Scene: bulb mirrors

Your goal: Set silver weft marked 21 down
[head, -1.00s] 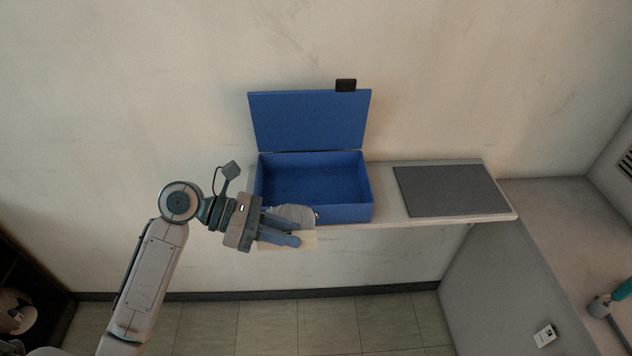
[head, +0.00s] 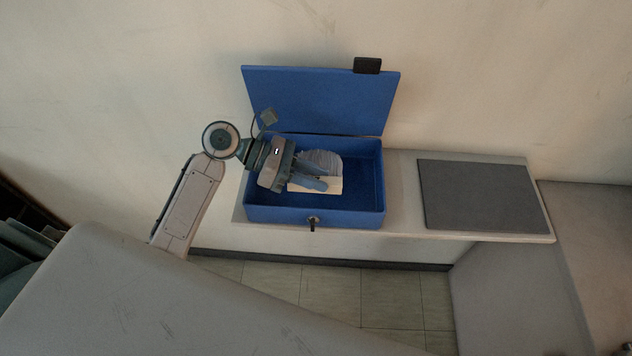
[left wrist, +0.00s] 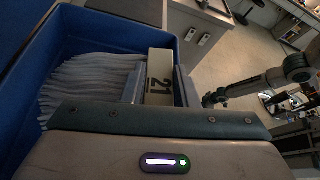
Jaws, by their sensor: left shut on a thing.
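The silver weft (head: 321,162) is a bundle of pale grey strands with a cream tag. In the left wrist view the weft's strands (left wrist: 85,85) fan out to the left, and its tag (left wrist: 160,75) reads 21. My left gripper (head: 314,178) is shut on the weft, over the inside of the open blue box (head: 313,214). The box also shows in the left wrist view (left wrist: 105,32). I cannot tell whether the weft touches the box floor.
The box's lid (head: 318,100) stands open against the wall, with a black latch (head: 367,66) on its top edge. A dark grey mat (head: 480,195) lies on the shelf (head: 401,213) to the right.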

